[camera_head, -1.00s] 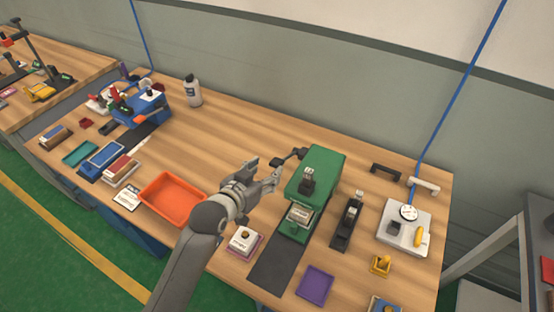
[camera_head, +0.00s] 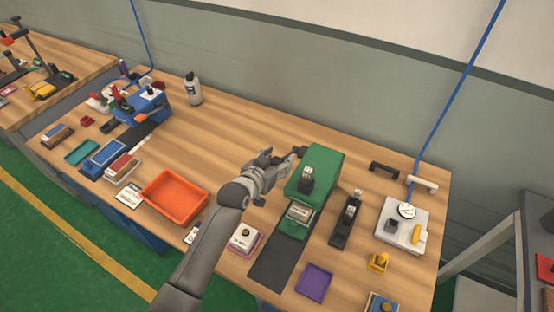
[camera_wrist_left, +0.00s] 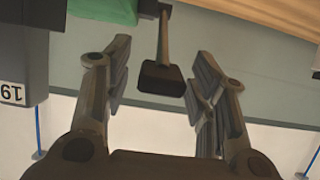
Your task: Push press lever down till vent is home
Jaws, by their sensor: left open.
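The green press (camera_head: 319,172) stands on the wooden bench right of the middle, with a block-shaped part (camera_head: 299,213) at its front end. Its dark lever (camera_head: 298,152) sticks out on the left side. In the left wrist view the lever's black end pad (camera_wrist_left: 161,78) hangs on a thin rod between my fingers, with no clear contact on either side. My left gripper (camera_head: 272,160) is open beside the lever; it also shows in the left wrist view (camera_wrist_left: 160,88). The vent's seating in the press cannot be told. My right gripper is out of view.
An orange tray (camera_head: 173,197) and a small white-topped block (camera_head: 243,238) lie near my left arm. The bench's back middle is clear.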

